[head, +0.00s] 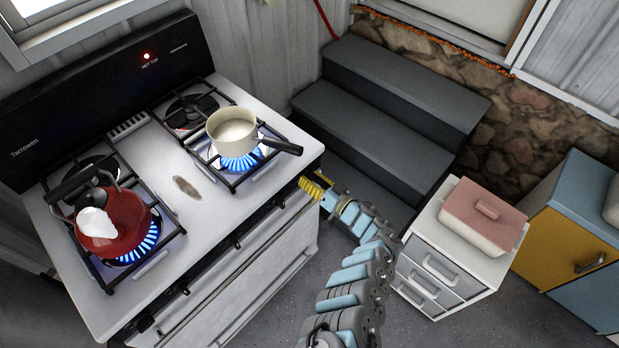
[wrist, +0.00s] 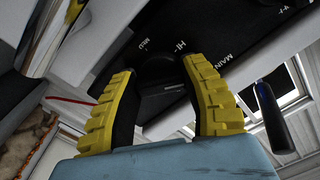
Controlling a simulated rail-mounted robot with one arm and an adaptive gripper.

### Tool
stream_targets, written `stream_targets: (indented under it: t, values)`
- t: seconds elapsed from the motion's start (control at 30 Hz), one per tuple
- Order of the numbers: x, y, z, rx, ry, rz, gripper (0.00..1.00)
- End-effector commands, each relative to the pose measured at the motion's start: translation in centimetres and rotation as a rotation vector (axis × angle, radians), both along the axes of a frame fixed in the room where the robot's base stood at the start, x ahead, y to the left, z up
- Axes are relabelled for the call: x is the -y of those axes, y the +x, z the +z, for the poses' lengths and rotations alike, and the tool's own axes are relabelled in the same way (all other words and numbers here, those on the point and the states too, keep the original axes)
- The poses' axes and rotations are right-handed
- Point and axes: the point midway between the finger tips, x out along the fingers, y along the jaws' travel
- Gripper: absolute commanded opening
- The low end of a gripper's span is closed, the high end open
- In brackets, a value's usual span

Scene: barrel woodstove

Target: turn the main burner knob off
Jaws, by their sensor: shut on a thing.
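The main burner knob (wrist: 157,68) is a dark round knob on the stove's black front panel. In the wrist view it sits between the yellow fingertips of my gripper (wrist: 155,80), which are shut on its sides. The panel beside it reads MAIN, HI and MED; the knob's pointer cannot be made out. In the head view my gripper (head: 314,187) is at the right end of the stove's front, and the knob is hidden there. Blue flames (head: 241,161) burn under the cream saucepan (head: 233,128) on the front right burner.
The saucepan's dark handle (head: 281,146) points toward the stove's front edge, near and above my gripper. A red kettle (head: 113,221) stands over another lit burner at the left. Grey steps (head: 395,90) and a white drawer unit (head: 440,262) stand right of the stove.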

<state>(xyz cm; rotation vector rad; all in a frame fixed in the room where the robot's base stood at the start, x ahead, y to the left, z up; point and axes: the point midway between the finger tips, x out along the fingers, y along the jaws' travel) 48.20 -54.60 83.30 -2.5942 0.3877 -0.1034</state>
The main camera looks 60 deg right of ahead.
Motion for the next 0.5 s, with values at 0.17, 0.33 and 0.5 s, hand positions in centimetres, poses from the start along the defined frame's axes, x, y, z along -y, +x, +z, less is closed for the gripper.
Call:
stream_targets:
  t: [0.17, 0.33, 0.5]
  values:
    - [0.06, 0.12, 0.15, 0.052, 0.16, 0.001, 0.09]
    - [0.08, -0.04, 0.04, 0.097, 0.316, -0.003, 0.09]
    - [0.13, 0.08, 0.12, 0.146, 0.469, -0.002, 0.09]
